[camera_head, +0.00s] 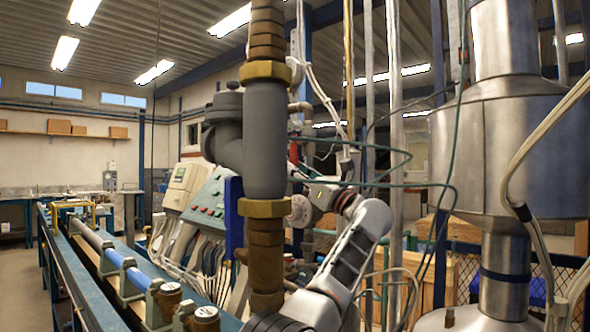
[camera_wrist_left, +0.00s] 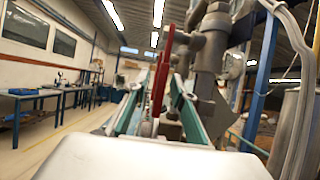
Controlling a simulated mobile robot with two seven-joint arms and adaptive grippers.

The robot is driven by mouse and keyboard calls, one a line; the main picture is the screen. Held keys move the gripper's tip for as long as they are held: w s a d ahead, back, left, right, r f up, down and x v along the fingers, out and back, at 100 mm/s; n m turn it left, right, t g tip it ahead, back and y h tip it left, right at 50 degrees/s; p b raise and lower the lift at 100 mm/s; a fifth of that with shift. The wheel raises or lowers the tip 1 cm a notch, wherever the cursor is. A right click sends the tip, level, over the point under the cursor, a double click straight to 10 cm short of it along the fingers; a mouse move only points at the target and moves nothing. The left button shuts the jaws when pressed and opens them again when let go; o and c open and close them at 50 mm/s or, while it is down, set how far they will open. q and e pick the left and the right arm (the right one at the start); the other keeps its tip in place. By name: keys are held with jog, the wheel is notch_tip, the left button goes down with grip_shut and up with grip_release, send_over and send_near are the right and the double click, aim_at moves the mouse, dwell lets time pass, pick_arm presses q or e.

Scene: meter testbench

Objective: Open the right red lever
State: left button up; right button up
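A long red lever (camera_wrist_left: 162,78) stands nearly upright in the middle of the left wrist view, close beyond the pale housing at the bottom edge. My other gripper is not in view.
Brass collars (camera_head: 265,208) ring the pipe. A green control panel (camera_head: 208,200) stands left of it. Loose cables (camera_head: 440,185) and a large metal tank (camera_head: 510,150) crowd the right. A blue-railed bench (camera_head: 98,268) runs along the left, with open floor beyond.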

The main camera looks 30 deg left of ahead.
pick_arm(q)
jog(key=shift+d, duration=0.1)
jog(key=shift+d+f, duration=0.35)
jog(key=shift+d, duration=0.1)
jog(key=s+d, duration=0.2)
jog(key=d, duration=1.1)
jog(key=shift+d+f, duration=0.35)
jog(key=shift+f, duration=0.1)
